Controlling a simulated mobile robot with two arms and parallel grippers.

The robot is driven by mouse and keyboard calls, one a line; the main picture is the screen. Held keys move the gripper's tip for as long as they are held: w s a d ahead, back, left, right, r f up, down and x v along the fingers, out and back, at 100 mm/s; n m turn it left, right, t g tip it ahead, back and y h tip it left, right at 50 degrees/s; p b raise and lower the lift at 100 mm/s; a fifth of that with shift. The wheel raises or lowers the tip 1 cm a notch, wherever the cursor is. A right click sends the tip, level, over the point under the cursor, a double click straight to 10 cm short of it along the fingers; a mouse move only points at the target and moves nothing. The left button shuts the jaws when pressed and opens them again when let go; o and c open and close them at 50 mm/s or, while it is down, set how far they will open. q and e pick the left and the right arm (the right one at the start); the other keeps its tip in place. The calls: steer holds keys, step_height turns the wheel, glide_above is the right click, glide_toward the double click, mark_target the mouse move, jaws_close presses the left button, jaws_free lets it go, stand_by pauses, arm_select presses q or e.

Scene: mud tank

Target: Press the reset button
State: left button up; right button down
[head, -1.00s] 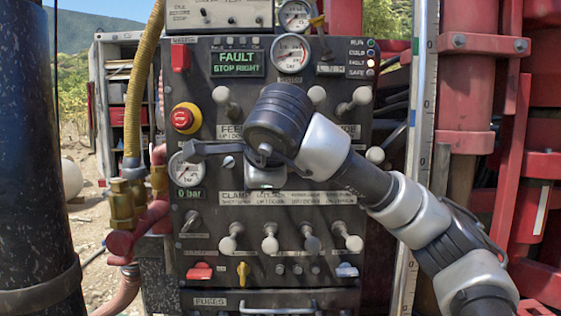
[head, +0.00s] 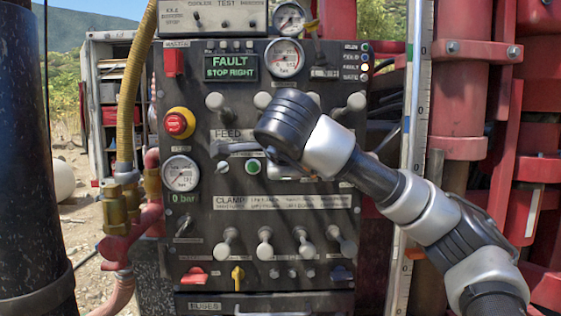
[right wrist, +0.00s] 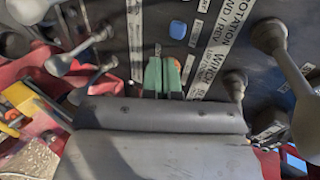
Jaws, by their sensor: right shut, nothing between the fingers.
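My right arm reaches in from the right in the head view, its dark wrist (head: 288,118) in front of the middle of the control panel (head: 200,218). In the right wrist view my right gripper (right wrist: 163,70) is shut, its two greenish fingertips side by side and close to the panel. A green button (head: 253,167) shows just below the wrist in the head view. I cannot read which one is marked reset. My left gripper is not in view.
The display (head: 231,68) reads FAULT, STOP RIGHT. A red emergency stop (head: 178,124) is at the panel's left. Rows of white-knobbed levers (head: 264,241) stand above and below the middle, with long ones (right wrist: 275,50) close to the gripper. Gauges and hoses surround the panel.

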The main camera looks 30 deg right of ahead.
steer(key=w+d+f+p, duration=0.2)
steer(key=w+d+p, duration=0.1)
steer(key=w, duration=0.4)
steer(key=shift+d+f, duration=0.15)
steer(key=shift+d, duration=0.55)
steer(key=shift+w+d+r, duration=0.35)
steer(key=shift+w, duration=0.05)
